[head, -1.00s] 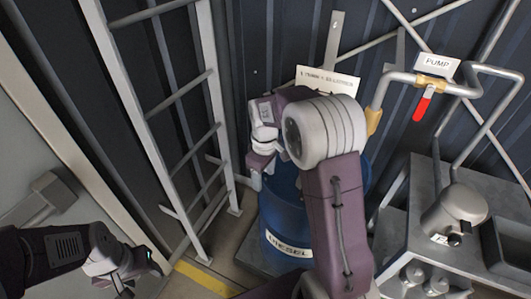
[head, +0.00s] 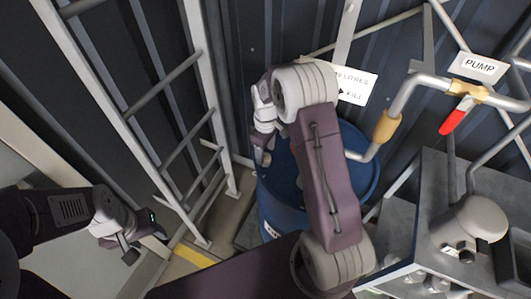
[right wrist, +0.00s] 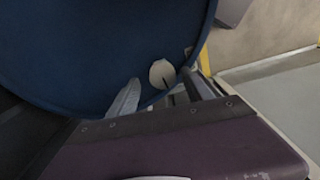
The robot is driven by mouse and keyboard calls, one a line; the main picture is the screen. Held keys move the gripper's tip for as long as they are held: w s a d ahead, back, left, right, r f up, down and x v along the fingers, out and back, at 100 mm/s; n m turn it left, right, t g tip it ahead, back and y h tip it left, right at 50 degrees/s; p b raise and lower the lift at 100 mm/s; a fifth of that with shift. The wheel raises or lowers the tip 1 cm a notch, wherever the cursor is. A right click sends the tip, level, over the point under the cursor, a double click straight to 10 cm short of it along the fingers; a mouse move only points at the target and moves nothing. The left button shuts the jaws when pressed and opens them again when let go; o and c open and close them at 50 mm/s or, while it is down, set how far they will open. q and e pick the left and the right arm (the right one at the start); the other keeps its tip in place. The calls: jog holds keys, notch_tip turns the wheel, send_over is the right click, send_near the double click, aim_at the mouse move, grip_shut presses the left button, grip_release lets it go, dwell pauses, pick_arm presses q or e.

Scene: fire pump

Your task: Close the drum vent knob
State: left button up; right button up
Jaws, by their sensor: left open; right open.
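The blue drum (head: 360,182) stands at the centre of the head view, partly hidden behind my right arm. The right wrist view looks down on its blue top (right wrist: 80,45). A round, pale knob (right wrist: 162,73) with a dark slot or line sits near the rim there. My right gripper (right wrist: 160,88) is open, its two fingers on either side of the knob in the picture; I cannot tell whether they touch it. In the head view my right gripper (head: 262,152) is over the drum's left edge. My left gripper (head: 145,240) is open and empty, away from the drum at lower left.
A grey ladder (head: 150,110) leans at the left of the drum. A pipe with a red-handled valve (head: 454,121) and a PUMP sign (head: 478,67) is at right, above a grey metal bench (head: 432,190). A white sign (head: 356,86) hangs behind the drum.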

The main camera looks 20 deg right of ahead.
jog(key=shift+s+a+f, duration=0.1)
jog(key=shift+f, duration=0.4)
jog(key=shift+s+a+f, duration=0.1)
jog(key=shift+s, duration=0.1)
pick_arm(q)
jog(key=shift+s+a+r, duration=0.1)
jog(key=shift+s, duration=0.15)
pick_arm(e)
jog(key=shift+c, duration=0.3)
jog(key=shift+w+f, duration=0.1)
jog(key=shift+w, duration=0.05)
jog(key=c, duration=0.6)
grip_shut()
